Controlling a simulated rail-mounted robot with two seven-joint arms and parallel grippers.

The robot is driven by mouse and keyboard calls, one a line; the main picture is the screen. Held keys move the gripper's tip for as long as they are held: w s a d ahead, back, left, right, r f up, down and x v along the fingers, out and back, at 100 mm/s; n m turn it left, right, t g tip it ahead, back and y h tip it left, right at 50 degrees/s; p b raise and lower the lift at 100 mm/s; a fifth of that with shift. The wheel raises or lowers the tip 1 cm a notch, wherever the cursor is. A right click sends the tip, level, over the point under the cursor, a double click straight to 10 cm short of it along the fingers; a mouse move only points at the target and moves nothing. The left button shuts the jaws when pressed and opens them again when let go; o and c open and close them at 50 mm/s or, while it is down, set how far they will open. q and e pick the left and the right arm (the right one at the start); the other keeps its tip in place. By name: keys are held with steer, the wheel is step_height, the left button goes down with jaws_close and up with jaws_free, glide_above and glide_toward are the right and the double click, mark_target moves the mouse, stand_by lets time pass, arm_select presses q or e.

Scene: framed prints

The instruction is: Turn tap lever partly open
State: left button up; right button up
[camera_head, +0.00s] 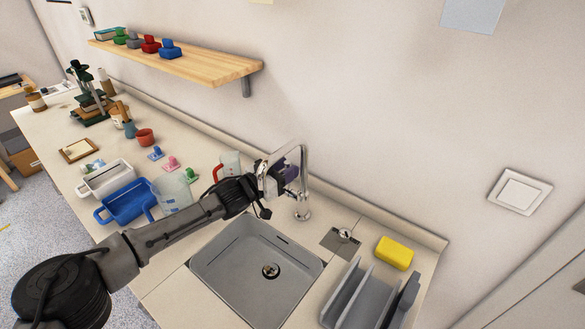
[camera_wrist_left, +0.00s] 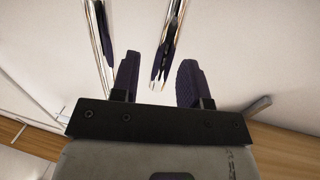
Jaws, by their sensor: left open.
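A chrome tap (camera_head: 303,192) with a tall curved spout stands behind the grey sink (camera_head: 207,262). My left gripper (camera_head: 288,173) reaches in from the left and is at the tap's spout, covering part of it. In the left wrist view the two dark purple fingers (camera_wrist_left: 160,62) are apart, with shiny chrome tubes of the tap (camera_wrist_left: 98,40) beyond and around their tips. I cannot tell whether they touch. A small metal knob or lever (camera_head: 345,234) sits on a square plate right of the tap. My right gripper is not in view.
A yellow sponge (camera_head: 394,253) and a grey rack (camera_head: 362,297) stand right of the sink. A clear jug (camera_head: 173,193), a blue bin (camera_head: 127,203) and a white bin (camera_head: 106,179) stand left. A wooden shelf (camera_head: 190,62) juts from the wall above.

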arm_select(q)
steer(key=shift+x, duration=1.3)
steer(key=shift+c, duration=0.2)
jaws_close()
steer(key=shift+b, duration=0.3)
